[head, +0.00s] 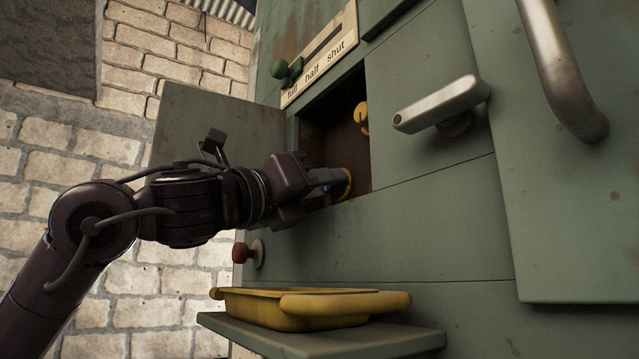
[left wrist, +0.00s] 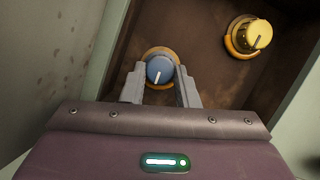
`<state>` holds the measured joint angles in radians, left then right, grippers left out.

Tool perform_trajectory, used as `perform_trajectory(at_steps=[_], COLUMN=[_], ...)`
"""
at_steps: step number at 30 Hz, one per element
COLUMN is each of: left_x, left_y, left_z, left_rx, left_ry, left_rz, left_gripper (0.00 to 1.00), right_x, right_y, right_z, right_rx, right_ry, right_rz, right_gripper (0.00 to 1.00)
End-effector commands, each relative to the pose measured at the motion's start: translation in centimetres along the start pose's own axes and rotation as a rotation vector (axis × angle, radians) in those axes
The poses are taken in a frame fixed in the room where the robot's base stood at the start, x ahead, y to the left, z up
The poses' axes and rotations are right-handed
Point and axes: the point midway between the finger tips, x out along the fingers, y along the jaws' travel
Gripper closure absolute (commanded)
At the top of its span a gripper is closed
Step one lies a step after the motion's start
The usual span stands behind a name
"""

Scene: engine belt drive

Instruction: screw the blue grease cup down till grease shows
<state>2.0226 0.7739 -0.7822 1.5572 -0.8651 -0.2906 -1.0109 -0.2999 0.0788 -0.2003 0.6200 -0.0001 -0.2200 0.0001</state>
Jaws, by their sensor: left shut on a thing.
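In the left wrist view the blue grease cup (left wrist: 159,70) sits in the recess with a white line on its face, pointing down and slightly left. An orange-yellow ring shows around its base; I cannot tell whether that is grease. My left gripper (left wrist: 160,88) is shut on the blue cup, one finger on each side. In the head view my left gripper (head: 335,185) reaches into the open recess (head: 335,130), and its fingers hide the blue cup. My right gripper is not in view.
A yellow cup (left wrist: 250,35) with orange-yellow around its base sits beside the blue one; it also shows in the head view (head: 361,116). The open door (head: 215,130) stands left of the recess. A silver handle (head: 440,104), red knob (head: 241,252) and yellow tray (head: 300,308) are nearby.

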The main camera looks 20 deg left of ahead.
Motion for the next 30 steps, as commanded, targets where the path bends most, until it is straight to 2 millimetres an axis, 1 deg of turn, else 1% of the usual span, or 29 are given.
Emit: perform_trajectory(at_steps=[7, 20, 21, 25, 30], left_x=[0.03, 0.03, 0.03, 0.02, 0.01], left_y=[0.14, 0.13, 0.13, 0.11, 0.09], left_z=[-0.14, -0.14, -0.14, -0.1, -0.06], left_rx=[0.053, 0.061, 0.061, 0.06, 0.059], left_ry=[0.002, 0.001, 0.001, 0.001, 0.0], left_rz=[-0.017, -0.02, -0.02, -0.02, -0.021], left_gripper=[0.95, 0.95, 0.69, 0.52, 0.51], right_x=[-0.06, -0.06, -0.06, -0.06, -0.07], right_y=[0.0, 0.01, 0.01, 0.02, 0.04], right_z=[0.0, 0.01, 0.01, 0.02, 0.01], right_rx=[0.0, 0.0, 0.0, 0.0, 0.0], right_ry=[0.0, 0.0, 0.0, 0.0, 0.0], right_rz=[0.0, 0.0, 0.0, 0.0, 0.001], right_gripper=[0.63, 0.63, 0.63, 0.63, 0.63])
